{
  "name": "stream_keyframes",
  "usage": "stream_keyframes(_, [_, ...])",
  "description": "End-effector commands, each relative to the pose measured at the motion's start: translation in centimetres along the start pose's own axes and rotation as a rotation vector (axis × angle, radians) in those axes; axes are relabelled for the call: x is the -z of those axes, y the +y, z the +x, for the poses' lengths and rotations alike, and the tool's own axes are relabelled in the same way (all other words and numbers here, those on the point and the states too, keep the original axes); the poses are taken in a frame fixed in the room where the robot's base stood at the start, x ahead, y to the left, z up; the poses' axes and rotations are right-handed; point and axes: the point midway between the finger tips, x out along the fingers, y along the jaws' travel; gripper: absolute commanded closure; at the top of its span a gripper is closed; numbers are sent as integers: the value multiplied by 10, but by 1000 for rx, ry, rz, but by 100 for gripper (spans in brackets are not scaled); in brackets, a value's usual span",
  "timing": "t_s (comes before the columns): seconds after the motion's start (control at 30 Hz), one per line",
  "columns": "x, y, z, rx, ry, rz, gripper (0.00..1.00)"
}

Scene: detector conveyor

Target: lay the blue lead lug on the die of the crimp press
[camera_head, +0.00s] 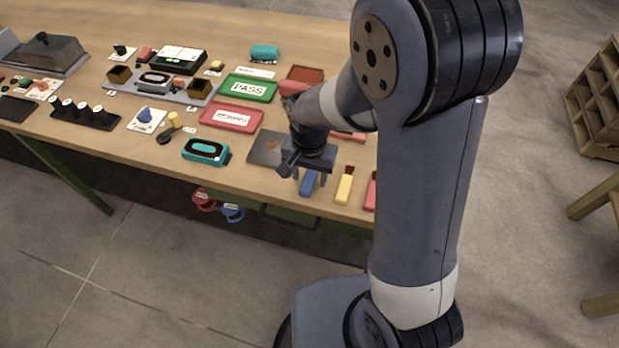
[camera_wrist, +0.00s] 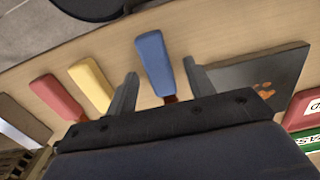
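A blue bar-shaped piece (camera_head: 308,184) lies near the front edge of the table; I cannot tell for certain that it is the lead lug. In the wrist view the blue piece (camera_wrist: 153,60) has a dark reddish end, partly hidden by my gripper. My gripper (camera_head: 308,178) is above it, fingers pointing down. In the wrist view my gripper (camera_wrist: 160,86) is open, with one finger on each side of the blue piece and gaps between. A small blue cone (camera_head: 145,114) stands on a white card further left. I cannot pick out a crimp press or its die.
Yellow (camera_head: 344,186) and red (camera_head: 370,192) bars lie right of the blue one. A grey plate (camera_head: 262,157) with an orange-brown patch is left of it. A teal device (camera_head: 206,152), a red tray (camera_head: 231,118) and a green PASS tray (camera_head: 249,87) lie beyond.

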Motion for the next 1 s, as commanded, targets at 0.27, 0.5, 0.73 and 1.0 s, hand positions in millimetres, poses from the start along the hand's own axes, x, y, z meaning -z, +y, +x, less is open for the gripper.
stream_keyframes(0.27, [0,0,0,0,0,0,72])
stream_keyframes(0.5, [0,0,0,0,0,0,92])
stream_keyframes(0.73, [0,0,0,0,0,0,98])
stream_keyframes(1.0, [1,-1,-22,4,5,0,98])
